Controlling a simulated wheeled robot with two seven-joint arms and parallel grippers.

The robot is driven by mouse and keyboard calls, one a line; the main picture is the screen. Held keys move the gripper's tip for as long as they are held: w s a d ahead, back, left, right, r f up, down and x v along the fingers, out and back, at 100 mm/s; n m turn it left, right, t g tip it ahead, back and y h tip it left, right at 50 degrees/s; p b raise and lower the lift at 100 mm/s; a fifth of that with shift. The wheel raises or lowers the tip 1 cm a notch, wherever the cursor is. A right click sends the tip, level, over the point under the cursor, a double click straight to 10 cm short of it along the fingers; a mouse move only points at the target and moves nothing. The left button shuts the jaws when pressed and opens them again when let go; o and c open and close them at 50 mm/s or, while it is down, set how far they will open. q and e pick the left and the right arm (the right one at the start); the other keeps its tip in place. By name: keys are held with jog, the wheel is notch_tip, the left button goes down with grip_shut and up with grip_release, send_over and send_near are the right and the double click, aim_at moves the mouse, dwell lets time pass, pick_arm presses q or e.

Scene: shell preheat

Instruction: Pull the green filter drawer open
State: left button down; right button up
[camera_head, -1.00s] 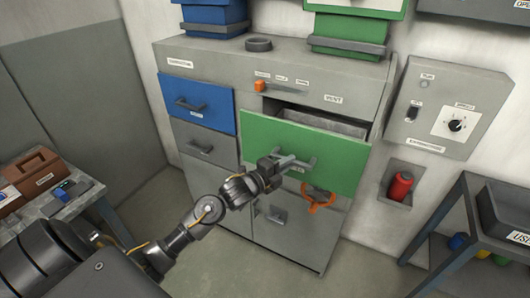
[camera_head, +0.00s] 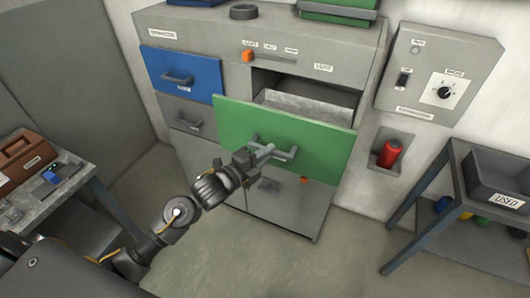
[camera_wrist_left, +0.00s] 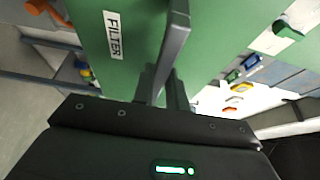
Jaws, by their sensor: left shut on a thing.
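The green filter drawer (camera_head: 310,137) stands pulled out from the grey cabinet, and its grey inside shows behind the front panel. My left gripper (camera_head: 262,156) is shut on the drawer's grey handle (camera_head: 287,153). In the left wrist view the green front (camera_wrist_left: 130,60) carries a white FILTER label (camera_wrist_left: 114,35), and the handle (camera_wrist_left: 176,35) runs down between the fingers of the left gripper (camera_wrist_left: 163,92). My right gripper is in neither view.
A blue drawer (camera_head: 180,75) sits shut at the upper left of the cabinet (camera_head: 330,35). A side table (camera_head: 455,165) with a USED bin (camera_head: 497,180) stands at right, a tool table (camera_head: 60,190) at left. The floor in front is clear.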

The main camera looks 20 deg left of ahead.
pick_arm(q)
jog(key=c, duration=1.4)
grip_release()
jog(key=b+v, duration=0.3)
jog(key=v, duration=0.7)
jog(key=shift+s+a+b, duration=0.15)
jog(key=shift+s+b, duration=0.2)
jog(key=shift+b, duration=0.05)
